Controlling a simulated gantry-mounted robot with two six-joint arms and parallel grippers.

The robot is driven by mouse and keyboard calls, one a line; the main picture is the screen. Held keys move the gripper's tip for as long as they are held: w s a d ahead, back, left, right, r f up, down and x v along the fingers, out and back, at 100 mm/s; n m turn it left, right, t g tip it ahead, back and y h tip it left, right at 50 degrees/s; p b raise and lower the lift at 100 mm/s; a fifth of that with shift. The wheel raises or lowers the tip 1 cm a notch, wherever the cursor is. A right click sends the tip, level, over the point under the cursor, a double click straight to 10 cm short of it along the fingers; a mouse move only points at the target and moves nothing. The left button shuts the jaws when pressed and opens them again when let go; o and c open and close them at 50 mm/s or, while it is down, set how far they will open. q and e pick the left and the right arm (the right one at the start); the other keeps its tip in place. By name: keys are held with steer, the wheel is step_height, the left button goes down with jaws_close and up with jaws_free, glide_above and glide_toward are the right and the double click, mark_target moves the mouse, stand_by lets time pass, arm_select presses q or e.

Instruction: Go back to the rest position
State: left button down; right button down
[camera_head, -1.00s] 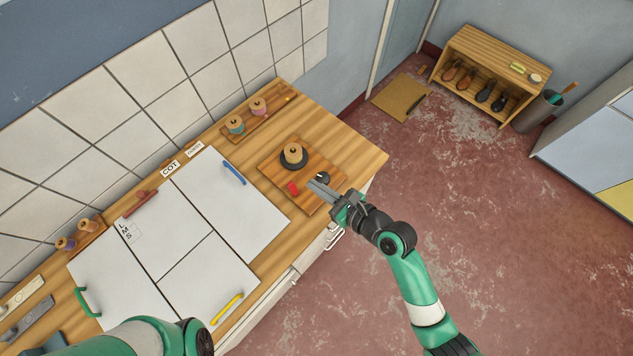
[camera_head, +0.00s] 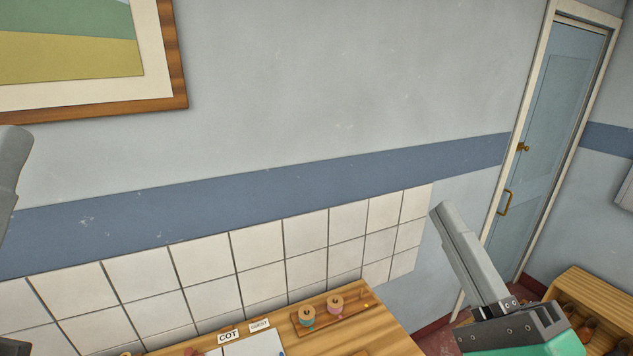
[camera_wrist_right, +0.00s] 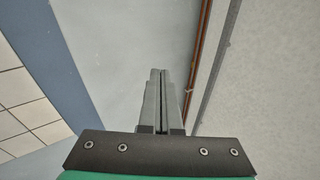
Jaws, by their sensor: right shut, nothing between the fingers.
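My right gripper (camera_head: 438,210) is raised at the lower right of the head view, in front of the wall and above the right end of the worktop. Its grey fingers point up and to the left, close together with nothing between them. In the right wrist view its fingers (camera_wrist_right: 162,73) are also shut, empty and apart from any object. A grey piece that looks like my left gripper (camera_head: 12,165) is cut off at the left edge; its fingertips cannot be made out.
A framed picture (camera_head: 176,60) hangs upper left. A door (camera_head: 555,130) and a shoe rack (camera_head: 600,295) are at the right. Open air surrounds the right gripper.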

steer(key=s+d+r+n+t+h, duration=0.4)
steer(key=s+r+n, duration=0.5)
steer(key=n, duration=0.8)
steer(key=shift+d+r+h, duration=0.2)
steer(key=shift+r+h, duration=0.1)
steer(key=shift+r, duration=0.15)
